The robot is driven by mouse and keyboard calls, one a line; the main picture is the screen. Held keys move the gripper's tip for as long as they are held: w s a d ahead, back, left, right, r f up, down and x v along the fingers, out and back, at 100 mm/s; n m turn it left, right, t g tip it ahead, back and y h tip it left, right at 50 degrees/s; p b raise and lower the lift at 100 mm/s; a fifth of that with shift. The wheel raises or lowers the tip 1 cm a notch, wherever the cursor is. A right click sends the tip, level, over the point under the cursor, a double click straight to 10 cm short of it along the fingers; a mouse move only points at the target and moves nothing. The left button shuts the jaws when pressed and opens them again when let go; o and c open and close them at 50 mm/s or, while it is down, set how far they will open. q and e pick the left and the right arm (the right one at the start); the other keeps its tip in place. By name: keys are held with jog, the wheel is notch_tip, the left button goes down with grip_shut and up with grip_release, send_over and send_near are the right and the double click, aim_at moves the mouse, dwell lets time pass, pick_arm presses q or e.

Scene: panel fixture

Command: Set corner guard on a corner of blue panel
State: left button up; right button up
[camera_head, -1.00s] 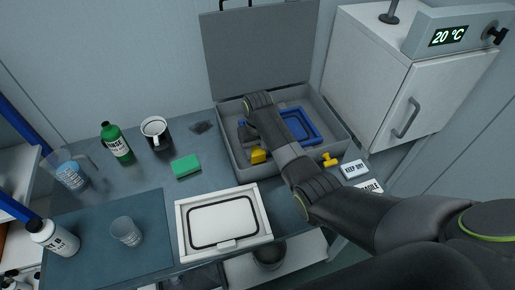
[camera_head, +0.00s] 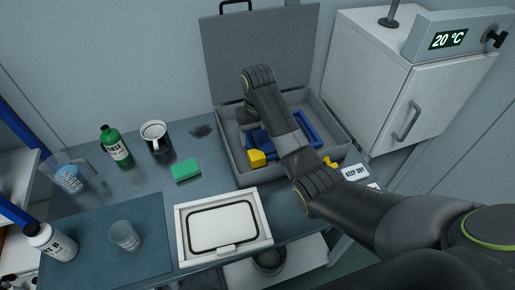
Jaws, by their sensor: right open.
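Blue parts (camera_head: 308,130) lie in the open grey case (camera_head: 237,168); they look like a frame-shaped panel, partly hidden by my right arm. More blue (camera_head: 259,139) shows left of the arm; I cannot tell if it is the same piece. A yellow block (camera_head: 256,158), which may be the corner guard, is at the case's front left, close to this blue. My right gripper (camera_head: 246,114) is mostly hidden behind my wrist, over the case's left part, apart from the yellow block. It is open. My left gripper is out of view.
The raised case lid (camera_head: 262,45) stands behind my wrist. A second yellow piece (camera_head: 329,162) is at the case's front right edge, partly behind my arm. A white cabinet (camera_head: 375,85) stands right.

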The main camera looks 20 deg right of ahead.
notch_tip(320, 180, up, 9)
jog(key=p, duration=0.8)
jog(key=shift+f, duration=0.15)
jog(key=shift+f, duration=0.1)
